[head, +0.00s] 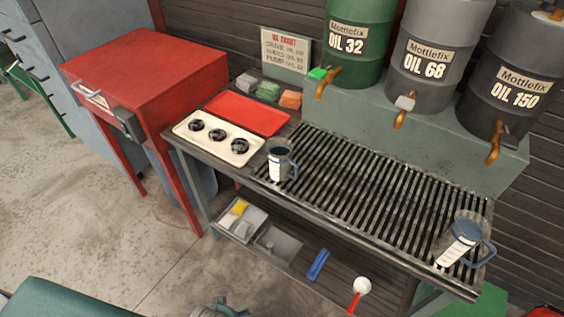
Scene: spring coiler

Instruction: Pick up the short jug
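Two dark blue-grey jugs with white scale strips stand on the slatted bench top. The smaller-looking one, which I take as the short jug (276,164), stands upright at the left end of the slats, beside the cream tray, with its handle on the right. The larger-looking jug (461,240) stands near the right front corner of the slats, handle also to the right. Neither of my grippers can be made out in the head view, and nothing touches either jug.
The bench (345,187) has a cream tray (187,131) with black round parts and a red tray (245,114) at left. Oil drums with taps stand behind, including OIL 32 (356,62). A red cabinet (145,77) is at left. The middle slats are clear.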

